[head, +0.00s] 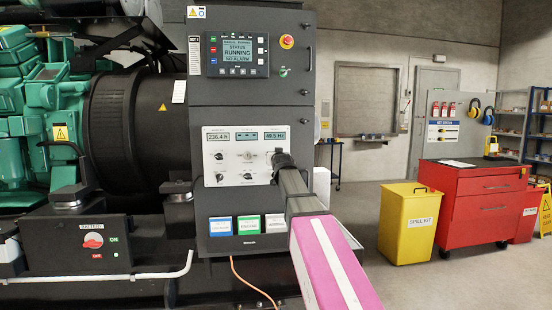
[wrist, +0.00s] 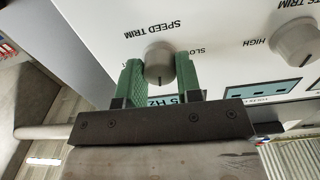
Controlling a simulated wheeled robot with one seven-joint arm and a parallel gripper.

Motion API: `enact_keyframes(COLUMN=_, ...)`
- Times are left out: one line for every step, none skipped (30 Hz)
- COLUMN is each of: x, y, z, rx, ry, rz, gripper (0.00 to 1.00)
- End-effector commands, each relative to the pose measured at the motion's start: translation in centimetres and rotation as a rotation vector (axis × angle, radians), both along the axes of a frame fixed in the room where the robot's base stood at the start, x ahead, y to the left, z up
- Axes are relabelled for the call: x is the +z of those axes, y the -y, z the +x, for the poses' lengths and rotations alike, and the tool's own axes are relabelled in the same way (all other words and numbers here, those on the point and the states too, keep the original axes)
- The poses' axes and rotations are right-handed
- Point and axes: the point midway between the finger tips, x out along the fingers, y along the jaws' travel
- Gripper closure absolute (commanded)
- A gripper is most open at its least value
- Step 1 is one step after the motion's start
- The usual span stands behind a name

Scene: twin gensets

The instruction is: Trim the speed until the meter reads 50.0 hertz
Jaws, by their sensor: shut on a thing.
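The speed trim knob (wrist: 159,56) is grey and sits on the white panel (wrist: 105,18) under the words "SPEED TRIM". My gripper (wrist: 159,75) has its two green fingers on either side of the knob, shut on it. In the head view my gripper (head: 281,162) reaches the right side of the white control panel (head: 208,180) and hides the knob there. The meter (head: 275,136) above it reads 49.5 Hz. In the wrist view part of the meter (wrist: 190,97) shows behind the fingers, ending in "5 Hz".
A second trim knob (wrist: 297,40) stands right of mine in the wrist view. Other small knobs (head: 219,155) sit left on the panel. The status screen (head: 237,49) above reads RUNNING. A yellow spill kit bin (head: 408,225) and a red tool cabinet (head: 470,205) stand to the right.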

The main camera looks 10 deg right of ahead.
Motion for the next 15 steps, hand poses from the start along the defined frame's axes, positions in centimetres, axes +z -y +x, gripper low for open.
enact_keyframes(x=-0.02, y=0.00, z=0.00, rx=0.000, ry=-0.001, rz=0.038, gripper=0.91)
enact_keyframes(x=-0.02, y=0.00, z=0.00, rx=0.000, ry=-0.001, rz=0.063, gripper=0.91)
enact_keyframes(x=-0.02, y=0.00, z=0.00, rx=0.000, ry=-0.002, rz=0.096, gripper=0.91)
enact_keyframes(x=-0.02, y=0.00, z=0.00, rx=0.000, ry=-0.001, rz=0.122, gripper=0.91)
enact_keyframes(x=-0.02, y=0.00, z=0.00, rx=0.000, ry=-0.002, rz=0.147, gripper=0.91)
enact_keyframes(x=-0.02, y=0.00, z=0.01, rx=0.000, ry=-0.001, rz=0.180, gripper=0.91)
enact_keyframes(x=-0.02, y=0.00, z=0.01, rx=0.000, ry=-0.002, rz=0.204, gripper=0.91)
enact_keyframes(x=-0.02, y=0.01, z=0.00, rx=0.000, ry=-0.002, rz=0.227, gripper=0.91)
enact_keyframes(x=-0.02, y=0.01, z=0.00, rx=0.000, ry=-0.001, rz=0.258, gripper=0.91)
enact_keyframes(x=-0.02, y=0.01, z=0.00, rx=0.000, ry=-0.002, rz=0.280, gripper=0.91)
enact_keyframes(x=-0.02, y=0.01, z=0.01, rx=-0.001, ry=-0.001, rz=0.302, gripper=0.91)
enact_keyframes(x=-0.02, y=0.01, z=0.00, rx=-0.001, ry=-0.002, rz=0.329, gripper=0.91)
enact_keyframes(x=-0.02, y=0.01, z=0.00, rx=-0.001, ry=-0.002, rz=0.348, gripper=0.91)
enact_keyframes(x=-0.02, y=0.01, z=0.01, rx=-0.001, ry=-0.001, rz=0.367, gripper=0.91)
enact_keyframes(x=-0.02, y=0.01, z=0.00, rx=-0.001, ry=-0.001, rz=0.389, gripper=0.91)
